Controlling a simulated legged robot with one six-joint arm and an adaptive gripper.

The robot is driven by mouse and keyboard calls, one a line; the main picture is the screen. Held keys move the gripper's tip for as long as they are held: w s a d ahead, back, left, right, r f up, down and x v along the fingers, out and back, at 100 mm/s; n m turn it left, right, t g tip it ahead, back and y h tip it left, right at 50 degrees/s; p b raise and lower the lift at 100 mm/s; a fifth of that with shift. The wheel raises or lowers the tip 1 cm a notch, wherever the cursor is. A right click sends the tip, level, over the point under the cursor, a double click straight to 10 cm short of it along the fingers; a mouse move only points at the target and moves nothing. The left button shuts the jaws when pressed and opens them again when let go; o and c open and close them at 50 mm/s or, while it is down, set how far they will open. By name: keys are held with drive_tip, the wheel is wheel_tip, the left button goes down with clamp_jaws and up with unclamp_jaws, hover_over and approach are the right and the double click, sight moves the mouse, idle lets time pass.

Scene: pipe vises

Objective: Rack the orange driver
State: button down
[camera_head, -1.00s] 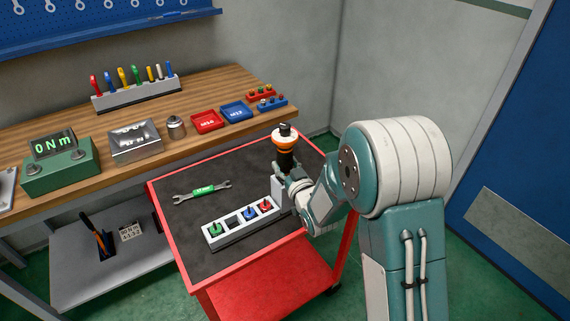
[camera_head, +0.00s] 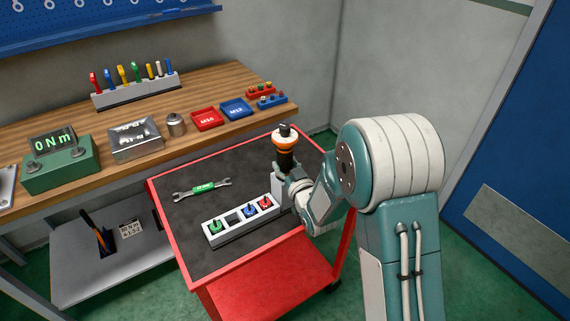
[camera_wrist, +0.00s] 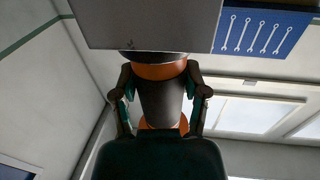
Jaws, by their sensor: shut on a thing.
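The orange driver (camera_head: 286,158) has a black body with orange bands and a dark top end. It stands about upright above the right side of the cart. My gripper (camera_head: 283,172) is shut on its body. In the wrist view the driver (camera_wrist: 160,100) is between both fingers of my gripper (camera_wrist: 160,76).
The red cart (camera_head: 165,222) has a dark mat. A white strip (camera_head: 212,239) on it holds green, blue and red pieces and one empty-looking square. A green-handled wrench (camera_head: 202,187) lies behind it. The wooden bench (camera_head: 215,85) carries a row of coloured drivers (camera_head: 137,73) and trays.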

drive_tip(key=shift+f, duration=0.1)
idle(0.7)
unclamp_jaws()
drive_tip(key=shift+f, duration=0.15)
drive_tip(key=v, duration=1.2)
